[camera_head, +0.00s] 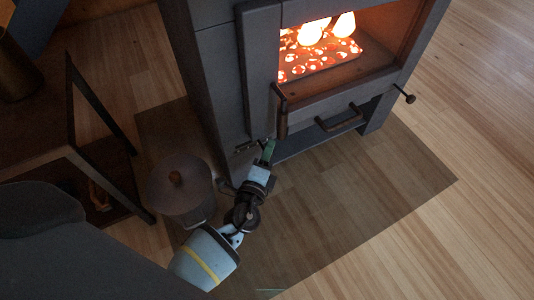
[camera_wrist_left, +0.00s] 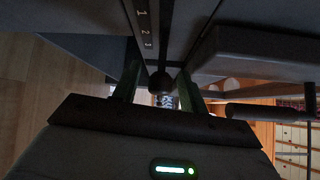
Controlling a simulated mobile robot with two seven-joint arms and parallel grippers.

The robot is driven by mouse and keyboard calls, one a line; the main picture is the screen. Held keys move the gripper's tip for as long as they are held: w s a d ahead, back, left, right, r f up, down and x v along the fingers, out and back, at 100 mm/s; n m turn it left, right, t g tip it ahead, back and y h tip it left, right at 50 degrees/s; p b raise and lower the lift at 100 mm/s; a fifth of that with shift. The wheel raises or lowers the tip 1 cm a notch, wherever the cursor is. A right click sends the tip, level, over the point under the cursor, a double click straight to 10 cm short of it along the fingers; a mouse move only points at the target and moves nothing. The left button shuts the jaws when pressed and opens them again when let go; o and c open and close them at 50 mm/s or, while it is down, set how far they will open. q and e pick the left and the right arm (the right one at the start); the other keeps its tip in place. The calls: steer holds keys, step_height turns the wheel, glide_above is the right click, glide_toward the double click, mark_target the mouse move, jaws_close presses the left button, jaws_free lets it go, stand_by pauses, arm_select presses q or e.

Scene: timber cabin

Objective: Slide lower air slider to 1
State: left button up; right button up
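The stove (camera_head: 215,75) stands at the upper middle of the head view, with glowing coals behind its window. In the left wrist view, a scale plate (camera_wrist_left: 146,25) marked 1, 2, 3 runs away from the camera. A dark round slider knob (camera_wrist_left: 161,82) sits near the end of the scale, closest to the 3. My left gripper (camera_head: 268,152) is at the stove's lower front. Its two green fingers (camera_wrist_left: 158,88) are apart, one on each side of the knob, with visible gaps. The knob is not clearly visible in the head view. My right gripper is not in view.
A dark lidded pot (camera_head: 180,185) stands on the floor left of my left arm. A metal-framed table (camera_head: 90,100) is farther left. The stove has a door handle (camera_head: 281,112), a lower drawer handle (camera_head: 340,120) and a side knob (camera_head: 408,97). The wooden floor at right is clear.

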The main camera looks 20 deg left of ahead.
arm_select(q)
jaws_close()
steer(key=shift+s+a, duration=0.95)
steer(key=shift+s, duration=0.25)
steer(key=shift+o, duration=0.4)
jaws_free()
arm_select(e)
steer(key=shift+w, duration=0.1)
arm_select(q)
steer(key=s+d+p, duration=0.1)
steer(key=s+p, duration=0.1)
steer(key=s, duration=0.5)
steer(key=shift+s+r, duration=0.25)
steer(key=shift+s, duration=0.1)
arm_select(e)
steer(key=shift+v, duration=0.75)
